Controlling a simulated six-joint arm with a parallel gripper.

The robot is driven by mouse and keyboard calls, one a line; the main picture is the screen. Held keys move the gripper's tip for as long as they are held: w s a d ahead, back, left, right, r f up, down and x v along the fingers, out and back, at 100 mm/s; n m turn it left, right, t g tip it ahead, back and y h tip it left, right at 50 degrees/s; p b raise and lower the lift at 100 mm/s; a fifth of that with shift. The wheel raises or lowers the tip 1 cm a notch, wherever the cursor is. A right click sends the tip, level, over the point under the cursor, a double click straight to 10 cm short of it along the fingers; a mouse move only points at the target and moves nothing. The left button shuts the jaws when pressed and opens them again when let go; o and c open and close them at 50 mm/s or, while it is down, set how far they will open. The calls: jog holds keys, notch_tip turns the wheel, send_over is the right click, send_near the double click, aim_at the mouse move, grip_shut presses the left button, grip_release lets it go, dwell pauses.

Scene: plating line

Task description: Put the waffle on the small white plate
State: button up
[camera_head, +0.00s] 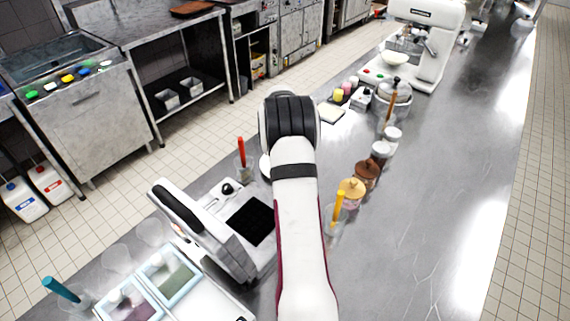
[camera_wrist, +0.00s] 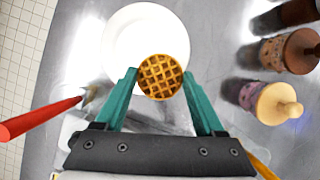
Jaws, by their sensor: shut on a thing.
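The round brown waffle (camera_wrist: 160,76) is between the two teal fingers of my gripper (camera_wrist: 161,86) in the wrist view. My gripper is shut on it. The white plate (camera_wrist: 124,38) lies behind the waffle on the steel counter, and the waffle overlaps the plate's lower right part in this view. I cannot tell whether the waffle touches the plate or is held above it. In the head view my arm hides the gripper and the waffle, and only a sliver of the plate (camera_head: 265,167) shows at its left.
Jars with wooden lids (camera_wrist: 275,103) stand to the right of the plate. A clear cup with a red-handled tool (camera_head: 241,154) stands to the left. A white machine with a black plate (camera_head: 250,220) is nearer on the counter. The counter's right side (camera_head: 430,200) is clear.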

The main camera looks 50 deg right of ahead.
jog(key=shift+w+f, duration=0.35)
jog(key=shift+w, duration=0.05)
jog(key=shift+f, duration=1.95)
jog(key=shift+f, duration=0.55)
jog(key=o, duration=0.8)
jog(key=shift+r, duration=0.35)
jog(key=v, duration=1.2)
jog(key=shift+a+r, duration=0.1)
jog(key=shift+r, duration=0.15)
